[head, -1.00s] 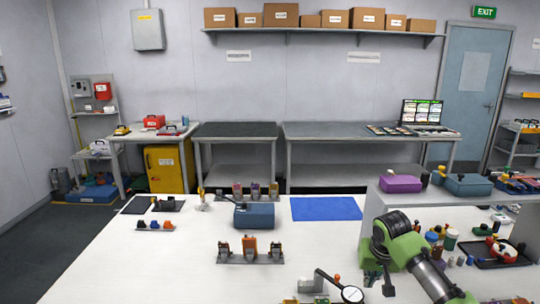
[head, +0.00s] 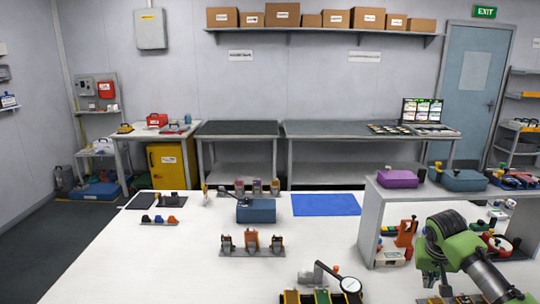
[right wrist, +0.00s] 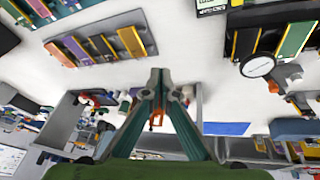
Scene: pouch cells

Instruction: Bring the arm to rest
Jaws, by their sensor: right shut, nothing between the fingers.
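My right arm, green and grey, enters the head view at the lower right. Its gripper (head: 434,288) hangs over the white table (head: 200,275), in front of the grey raised shelf. In the right wrist view the two long fingers of my right gripper (right wrist: 159,82) meet at their tips and hold nothing. White table surface shows around the fingertips. My left gripper is not in view.
A dial gauge (head: 349,285) and coloured cells in trays (head: 310,297) lie left of my right gripper. A blue box (head: 256,211) and blue mat (head: 325,205) lie farther back. The table's left front is clear.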

